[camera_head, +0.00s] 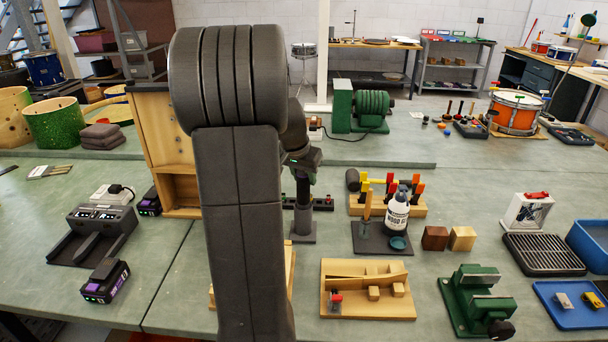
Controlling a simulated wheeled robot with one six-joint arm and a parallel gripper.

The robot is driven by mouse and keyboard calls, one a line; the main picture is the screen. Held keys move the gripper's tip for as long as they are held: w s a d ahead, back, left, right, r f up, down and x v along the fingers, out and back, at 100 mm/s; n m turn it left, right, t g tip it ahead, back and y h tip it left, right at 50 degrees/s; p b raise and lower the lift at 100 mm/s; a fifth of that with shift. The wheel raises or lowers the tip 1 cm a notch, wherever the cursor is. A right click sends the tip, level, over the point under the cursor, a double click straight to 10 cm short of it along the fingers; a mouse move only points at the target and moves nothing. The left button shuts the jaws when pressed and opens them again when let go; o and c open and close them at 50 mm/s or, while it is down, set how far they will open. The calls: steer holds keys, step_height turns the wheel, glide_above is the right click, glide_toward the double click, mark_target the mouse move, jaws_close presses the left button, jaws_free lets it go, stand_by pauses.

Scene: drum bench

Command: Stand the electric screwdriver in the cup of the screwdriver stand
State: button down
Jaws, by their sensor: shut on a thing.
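My gripper (302,158) is in the middle of the head view, partly hidden behind my own arm. The electric screwdriver, dark with green parts (317,158), is at the gripper, and its dark lower part points down, roughly upright. The screwdriver stand (302,226), a grey cup on a flat base, is directly below it on the bench. The screwdriver's lower end overlaps the top of the cup in this view. I cannot tell whether it is inside the cup or just in front of or above it. The fingers are too small and dark to make out.
Right of the stand are a dark mat (370,246) with a white glue bottle (397,212) and a wooden rack (435,206) of colourful-handled tools. A wooden tray (345,311) and green vise (462,318) are nearer. A charger (84,226) and battery (106,281) stand left.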

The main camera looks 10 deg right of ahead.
steer(key=shift+f+b, duration=0.3)
steer(key=shift+f, duration=0.25)
steer(key=c, duration=0.9)
jaws_free()
steer(key=shift+r, duration=0.1)
steer(key=v, duration=1.3)
steer(key=shift+s+a+r, duration=0.15)
steer(key=shift+r, duration=0.1)
